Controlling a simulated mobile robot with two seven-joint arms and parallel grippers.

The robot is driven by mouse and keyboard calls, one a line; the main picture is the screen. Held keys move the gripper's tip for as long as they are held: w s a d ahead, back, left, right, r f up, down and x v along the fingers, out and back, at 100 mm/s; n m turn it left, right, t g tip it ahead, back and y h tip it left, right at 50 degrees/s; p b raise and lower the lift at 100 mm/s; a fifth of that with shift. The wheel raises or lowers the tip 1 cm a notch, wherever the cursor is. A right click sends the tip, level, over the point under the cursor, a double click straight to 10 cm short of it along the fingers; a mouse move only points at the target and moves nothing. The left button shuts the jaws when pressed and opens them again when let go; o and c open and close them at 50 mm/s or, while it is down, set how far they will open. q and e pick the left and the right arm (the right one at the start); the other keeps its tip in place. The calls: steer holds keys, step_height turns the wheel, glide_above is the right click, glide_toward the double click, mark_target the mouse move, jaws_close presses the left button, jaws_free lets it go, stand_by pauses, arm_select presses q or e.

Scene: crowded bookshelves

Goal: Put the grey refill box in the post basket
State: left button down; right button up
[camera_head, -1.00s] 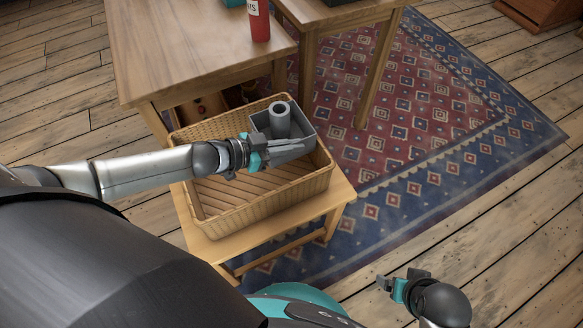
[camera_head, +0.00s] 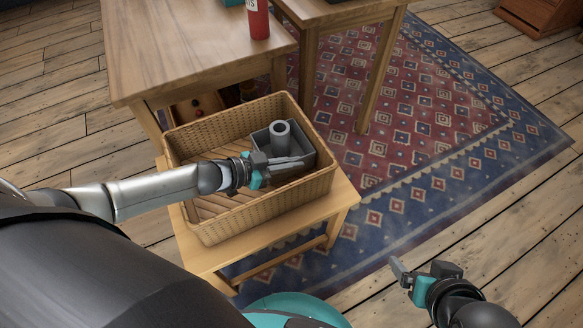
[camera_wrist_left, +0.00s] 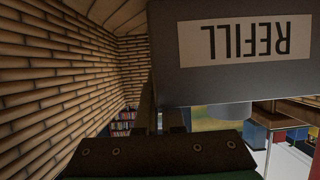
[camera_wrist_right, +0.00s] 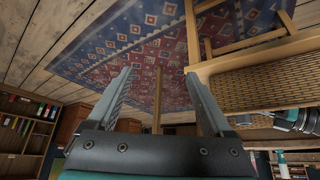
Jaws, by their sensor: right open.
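The grey refill box (camera_head: 308,155) is an open-topped box with a grey hollow cylinder (camera_head: 280,138) standing in it. It is inside the wicker post basket (camera_head: 215,219), toward its back right part; whether it touches the basket floor is hidden. My left gripper (camera_head: 287,164) is shut on the box's near wall. In the left wrist view the box (camera_wrist_left: 236,85) fills the upper right, its REFILL label upside down, and hides part of the fingers. My right gripper (camera_wrist_right: 160,95) is open and empty, right of the basket, over the floor.
The basket stands on a low wooden stool (camera_head: 344,197). A wooden table (camera_head: 190,50) with a red container (camera_head: 258,20) is behind it, and another table (camera_head: 340,12) is at the back. A patterned rug (camera_head: 430,110) lies to the right, with open floor beyond.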

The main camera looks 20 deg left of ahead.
arm_select(q)
steer(key=shift+f+b, duration=0.35)
steer(key=shift+f, duration=0.35)
arm_select(e)
steer(key=shift+w+a+t+y, duration=0.5)
steer(key=shift+w+a+t, duration=0.4)
steer(key=shift+a, duration=0.15)
arm_select(q)
steer(key=shift+f, duration=0.1)
arm_select(e)
steer(key=shift+f, duration=0.1)
arm_select(q)
steer(key=shift+f, duration=0.1)
steer(key=c, duration=1)
jaws_free()
steer(key=shift+c, duration=0.2)
arm_select(e)
steer(key=shift+w+a, duration=0.1)
steer(key=shift+a, duration=0.05)
